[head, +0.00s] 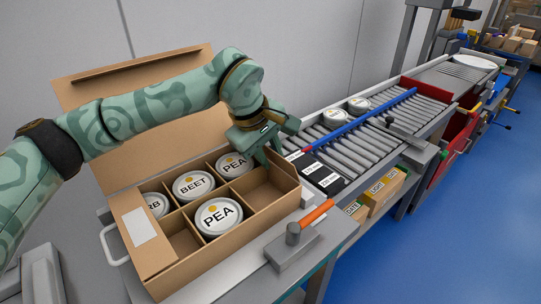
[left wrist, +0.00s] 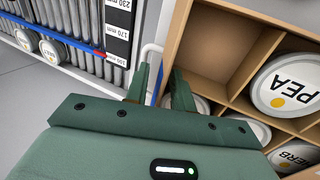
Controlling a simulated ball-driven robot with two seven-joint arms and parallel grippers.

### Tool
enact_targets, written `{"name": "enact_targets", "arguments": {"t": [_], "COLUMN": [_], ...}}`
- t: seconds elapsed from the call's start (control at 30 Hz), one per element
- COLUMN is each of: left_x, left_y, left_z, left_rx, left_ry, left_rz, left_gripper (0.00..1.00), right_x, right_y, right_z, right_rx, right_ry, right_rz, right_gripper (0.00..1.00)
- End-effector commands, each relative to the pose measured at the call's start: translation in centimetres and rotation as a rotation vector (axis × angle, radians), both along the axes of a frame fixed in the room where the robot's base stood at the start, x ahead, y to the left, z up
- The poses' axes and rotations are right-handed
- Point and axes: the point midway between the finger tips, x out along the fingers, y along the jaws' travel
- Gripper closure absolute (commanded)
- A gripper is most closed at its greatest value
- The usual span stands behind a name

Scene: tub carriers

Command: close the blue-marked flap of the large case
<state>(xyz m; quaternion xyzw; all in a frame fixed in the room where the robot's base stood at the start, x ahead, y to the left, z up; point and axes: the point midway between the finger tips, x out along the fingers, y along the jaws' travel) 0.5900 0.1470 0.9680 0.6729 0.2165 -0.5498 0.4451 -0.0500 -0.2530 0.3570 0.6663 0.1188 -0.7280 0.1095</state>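The large case is a brown cardboard box (head: 240,234) with divided compartments. Tubs marked PEA (head: 219,215), BEET (head: 193,185) and another PEA (head: 234,164) stand in it, with a partly hidden one at the left. Its back flap (head: 130,75) stands up; a left end flap with a white label (head: 140,228) lies inward over the case. My left gripper (head: 270,152) is at the case's right end, fingers apart. In the left wrist view, the gripper (left wrist: 158,88) has a narrow blue strip (left wrist: 156,84) between its fingers, beside the case wall; whether it touches is unclear. My right gripper is not in view.
A roller conveyor (head: 370,125) with a blue rail (head: 360,118) and two tubs runs to the back right. A grey block with an orange handle (head: 317,212) sits close in front of the case. Small boxes (head: 383,188) lie on a lower shelf. Blue floor is clear at right.

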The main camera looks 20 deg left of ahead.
Motion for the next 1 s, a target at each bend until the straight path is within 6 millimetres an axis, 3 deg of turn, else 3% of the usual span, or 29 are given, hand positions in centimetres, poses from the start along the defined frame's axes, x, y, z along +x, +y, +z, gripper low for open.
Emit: {"name": "enact_targets", "arguments": {"t": [0.23, 0.27, 0.33, 0.37, 0.73, 1.0], "left_x": [0.04, 0.04, 0.04, 0.03, -0.08, -0.56], "left_y": [-0.01, -0.01, -0.01, -0.01, 0.14, 0.44], "left_z": [-0.05, -0.05, -0.05, -0.06, -0.13, -0.48], "left_rx": [0.000, 0.000, 0.001, 0.001, -0.014, -0.094], "left_ry": [-0.001, -0.001, -0.001, -0.001, -0.023, -0.144], "left_rz": [0.000, 0.000, 0.000, 0.000, 0.000, 0.001], "left_gripper": [0.75, 0.78, 0.98, 1.00, 1.00, 1.00], "right_x": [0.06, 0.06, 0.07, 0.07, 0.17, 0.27], "right_y": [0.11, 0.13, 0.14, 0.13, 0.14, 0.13], "right_z": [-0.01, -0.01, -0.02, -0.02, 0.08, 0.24], "right_rx": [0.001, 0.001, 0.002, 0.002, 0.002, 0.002], "right_ry": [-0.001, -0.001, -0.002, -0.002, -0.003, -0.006], "right_rz": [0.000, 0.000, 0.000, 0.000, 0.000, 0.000], "right_gripper": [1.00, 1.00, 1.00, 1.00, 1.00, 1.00]}}
